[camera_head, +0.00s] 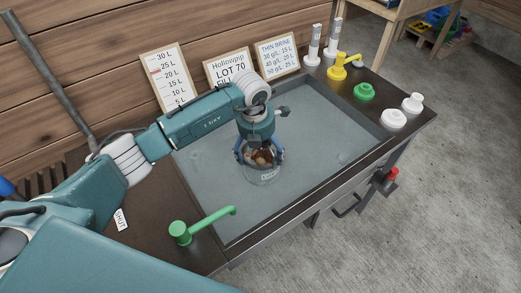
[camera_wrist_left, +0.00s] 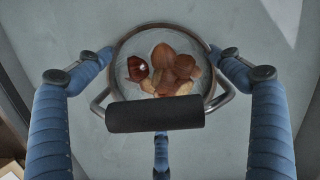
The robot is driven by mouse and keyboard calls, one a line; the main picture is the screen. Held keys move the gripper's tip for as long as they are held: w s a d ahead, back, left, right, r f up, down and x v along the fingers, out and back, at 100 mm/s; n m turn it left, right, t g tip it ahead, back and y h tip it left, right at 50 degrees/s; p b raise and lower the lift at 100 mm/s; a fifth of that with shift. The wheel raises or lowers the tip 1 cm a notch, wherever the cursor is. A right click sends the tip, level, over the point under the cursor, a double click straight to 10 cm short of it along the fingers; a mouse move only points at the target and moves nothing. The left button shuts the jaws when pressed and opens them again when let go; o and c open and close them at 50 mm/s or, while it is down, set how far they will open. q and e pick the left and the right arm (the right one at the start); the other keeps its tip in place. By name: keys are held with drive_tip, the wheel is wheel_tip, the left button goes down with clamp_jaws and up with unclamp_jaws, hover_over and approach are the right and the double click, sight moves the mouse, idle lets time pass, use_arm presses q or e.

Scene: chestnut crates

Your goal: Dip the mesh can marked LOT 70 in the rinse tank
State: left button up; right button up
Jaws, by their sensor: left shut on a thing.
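My left gripper (camera_head: 261,150) is over the middle of the rinse tank (camera_head: 210,187), pointing down. It is shut on a mesh can (camera_head: 262,176) that holds several brown chestnuts. The can's label is too small to read surely. In the left wrist view the can (camera_wrist_left: 118,68) shows from above, with its dark handle grip (camera_wrist_left: 155,115) across the near side and blue fingers around it. The can looks upright and low in the tank. I cannot tell how deep its base sits in the water. My right gripper is not in view.
A green tap (camera_head: 180,230) reaches over the tank's near left edge. A yellow tap (camera_head: 338,68), a green knob (camera_head: 364,91) and white knobs (camera_head: 393,119) line the right side. The tank's right half is clear.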

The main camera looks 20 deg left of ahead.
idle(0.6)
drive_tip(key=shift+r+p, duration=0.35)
drive_tip(key=shift+p, duration=0.05)
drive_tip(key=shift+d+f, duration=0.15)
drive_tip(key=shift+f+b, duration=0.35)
drive_tip(key=shift+b, duration=0.2)
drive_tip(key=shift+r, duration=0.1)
idle(0.4)
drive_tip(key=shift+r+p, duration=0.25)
drive_tip(key=shift+p, duration=0.15)
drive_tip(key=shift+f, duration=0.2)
